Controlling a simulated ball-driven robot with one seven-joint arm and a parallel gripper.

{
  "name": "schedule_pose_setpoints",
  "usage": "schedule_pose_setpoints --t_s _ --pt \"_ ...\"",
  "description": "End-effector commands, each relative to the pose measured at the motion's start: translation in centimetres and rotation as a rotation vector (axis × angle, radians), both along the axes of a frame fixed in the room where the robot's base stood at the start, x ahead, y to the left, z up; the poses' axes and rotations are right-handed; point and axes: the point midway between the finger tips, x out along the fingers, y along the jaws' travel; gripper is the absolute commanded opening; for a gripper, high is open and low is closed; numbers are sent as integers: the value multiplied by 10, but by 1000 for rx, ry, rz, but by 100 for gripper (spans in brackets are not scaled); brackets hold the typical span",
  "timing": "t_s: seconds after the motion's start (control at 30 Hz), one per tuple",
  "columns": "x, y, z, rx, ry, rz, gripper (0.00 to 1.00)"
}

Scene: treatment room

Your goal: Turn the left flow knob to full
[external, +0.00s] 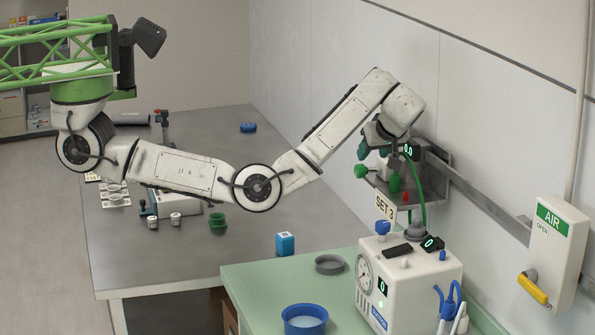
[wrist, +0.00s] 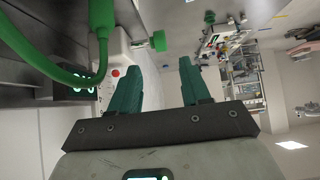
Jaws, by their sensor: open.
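A white flow unit with a green display (external: 408,150) is mounted on the wall rail. A green knob (external: 361,171) sticks out at its left; a second green part (external: 394,182) is below it, its kind unclear. My gripper (external: 374,151) is at the unit, its teal fingers just above the left green knob and partly hidden by my wrist. In the wrist view my gripper (wrist: 158,82) is open with nothing between its fingers. A green knob (wrist: 158,41) shows beyond the fingertips, apart from them. The knob's marks cannot be read.
A green hose (external: 420,195) hangs from the unit and crosses the wrist view's upper left (wrist: 100,25). A green-topped cart (external: 255,280) holds a blue bowl (external: 305,319). An AIR box (external: 555,250) is at right.

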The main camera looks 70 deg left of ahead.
Motion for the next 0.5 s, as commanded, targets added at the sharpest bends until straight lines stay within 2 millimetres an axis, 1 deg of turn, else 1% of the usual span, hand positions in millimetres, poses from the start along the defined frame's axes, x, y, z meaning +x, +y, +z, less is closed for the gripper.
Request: schedule_pose_setpoints --t_s 0.3,0.5 --pt "-1 42 -39 1 4 1 47" --pt "-1 60 -58 2 4 1 47"
